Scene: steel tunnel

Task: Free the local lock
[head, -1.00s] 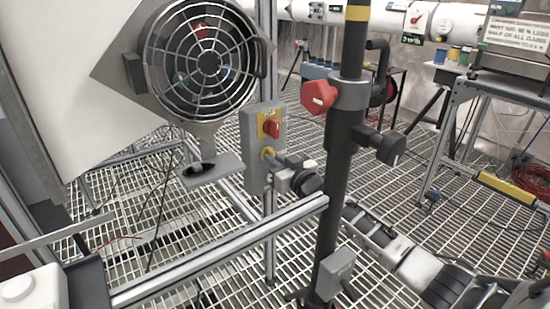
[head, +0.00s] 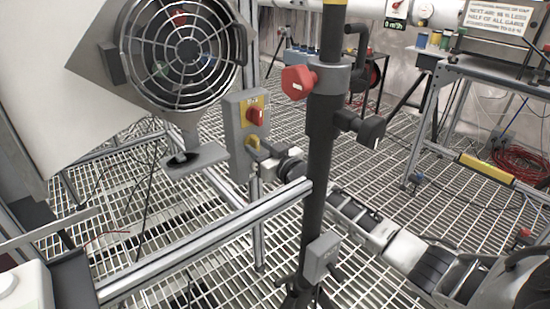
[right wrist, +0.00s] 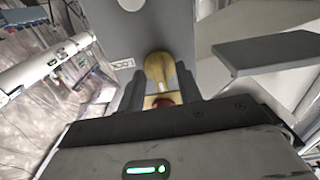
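The local lock is a grey switch box (head: 237,135) with a red rotary knob (head: 256,116) on a yellow plate. A yellow piece (head: 253,143) sits just below the knob. My right gripper (head: 267,157) reaches in from the right behind the dark pole, its fingers at the yellow piece. In the right wrist view, the yellow piece (right wrist: 160,72) lies between the two dark fingers, with a bit of red (right wrist: 162,103) below. The fingers are parted around it; whether they press on it is unclear. My left gripper is out of view.
A dark upright pole (head: 318,150) with a red knob (head: 298,80) stands right of the box, in front of my right arm. A caged fan (head: 182,50) is to the left. A metal rail (head: 205,240) runs below over a grating floor.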

